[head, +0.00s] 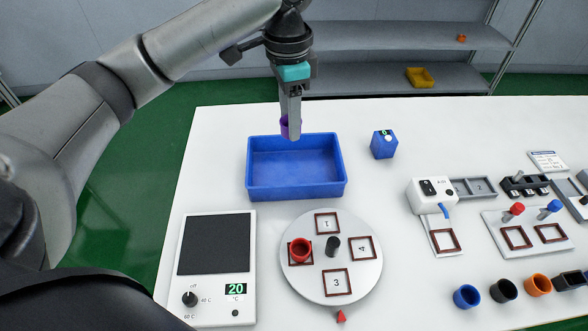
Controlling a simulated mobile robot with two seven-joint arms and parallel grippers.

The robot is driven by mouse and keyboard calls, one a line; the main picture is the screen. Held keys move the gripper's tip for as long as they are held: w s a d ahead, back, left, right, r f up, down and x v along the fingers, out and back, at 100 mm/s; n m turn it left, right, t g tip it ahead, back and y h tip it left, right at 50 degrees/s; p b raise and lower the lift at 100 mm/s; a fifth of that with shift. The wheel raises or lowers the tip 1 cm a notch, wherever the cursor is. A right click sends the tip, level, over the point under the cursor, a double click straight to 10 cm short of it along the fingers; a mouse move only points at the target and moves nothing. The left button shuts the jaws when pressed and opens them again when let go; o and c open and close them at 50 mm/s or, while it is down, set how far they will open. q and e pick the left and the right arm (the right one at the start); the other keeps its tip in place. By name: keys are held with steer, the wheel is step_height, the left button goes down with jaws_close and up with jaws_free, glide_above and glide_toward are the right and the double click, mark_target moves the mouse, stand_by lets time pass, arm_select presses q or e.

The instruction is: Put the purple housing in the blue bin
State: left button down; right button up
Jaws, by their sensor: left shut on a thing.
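My left gripper (291,132) is shut on the purple housing (285,127), which is mostly hidden behind the fingers. Gripper and housing appear above the back edge of the blue bin (296,189). The visible inside of the bin is empty. I cannot tell the exact height of the housing over the bin. My right gripper is not in view.
A round turntable (357,275) with numbered squares carries a red housing (300,250). A hot plate (213,299) stands front left, and a blue box (384,145) is right of the bin. Several coloured housings and fixtures line the right side.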

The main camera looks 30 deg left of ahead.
mark_target(274, 174)
arm_select(q)
steer(key=w+a+m, duration=0.4)
steer(key=a+m, duration=0.3)
steer(key=f+b, duration=0.1)
steer(key=f, duration=0.5)
steer(key=f+b, duration=0.1)
steer(key=f, duration=0.5)
steer(key=f+b, duration=0.1)
steer(key=f, duration=0.6)
steer(key=shift+s+d, duration=0.25)
steer(key=shift+c, duration=1.8)
jaws_free()
steer(key=shift+f, duration=0.1)
step_height(274, 174, up, 12)
steer(key=p, duration=0.2)
steer(key=shift+r+p, duration=0.2)
steer(key=shift+p, duration=0.1)
